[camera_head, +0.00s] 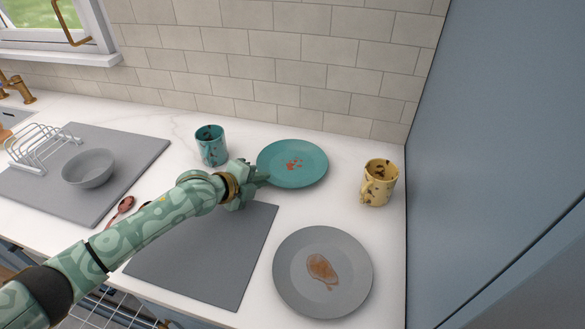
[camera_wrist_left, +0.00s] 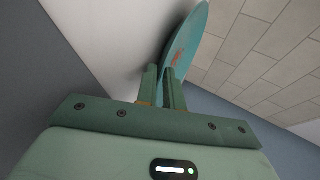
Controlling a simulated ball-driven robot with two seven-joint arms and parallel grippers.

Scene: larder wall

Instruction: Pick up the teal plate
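The teal plate (camera_head: 305,150), with reddish food smears at its middle, is at the back of the white counter. It seems to lie flat or nearly so. My left gripper (camera_head: 262,177) is at the plate's near-left rim. In the left wrist view, the plate (camera_wrist_left: 188,42) shows nearly edge-on, and its rim runs into the narrow gap between the two fingers of the gripper (camera_wrist_left: 162,80). The fingers look shut on the rim. The exact contact is partly hidden by the fingers. My right gripper is in neither view.
A teal mug (camera_head: 211,147) stands left of the plate and a yellow mug (camera_head: 379,184) to its right. A grey plate with a brown smear (camera_head: 345,252) lies in front. A dark mat (camera_head: 205,262) is under my left arm. A grey bowl (camera_head: 88,168) and a dish rack (camera_head: 40,146) sit at left.

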